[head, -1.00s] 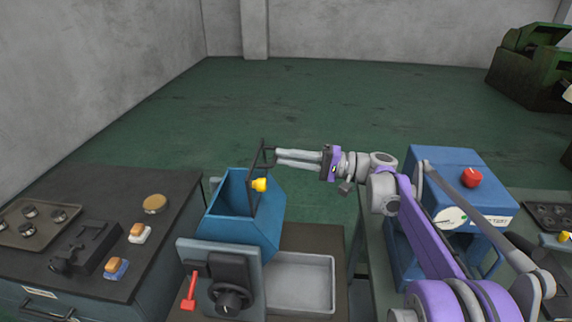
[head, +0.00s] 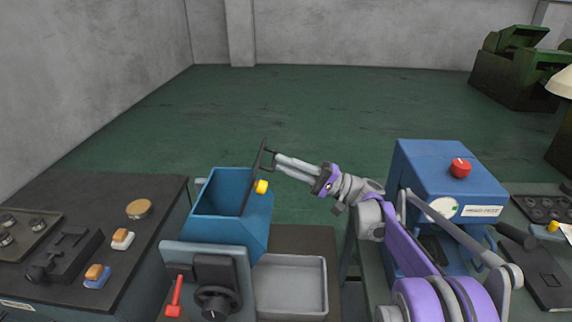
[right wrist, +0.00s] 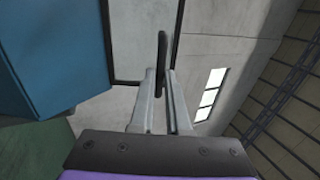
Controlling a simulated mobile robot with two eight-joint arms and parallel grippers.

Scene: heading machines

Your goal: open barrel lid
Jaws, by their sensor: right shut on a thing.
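The blue barrel (head: 257,222) stands left of centre in the head view with its mouth uncovered. Its dark-framed lid (head: 252,182) stands raised at the right rim, leaning to the right, with a yellow knob (head: 261,187) low on it. My right gripper (head: 276,160) reaches in from the right and is shut on the dark handle at the lid's upper end. In the right wrist view the fingers close on this dark handle (right wrist: 162,48), with the lid frame (right wrist: 107,35) beside it. My left gripper is not in view.
A grey tray (head: 290,258) sits right of the barrel. A panel with a red lever (head: 175,297) and dark knob stands in front. A blue machine with a red knob (head: 460,168) stands right, near my right arm.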

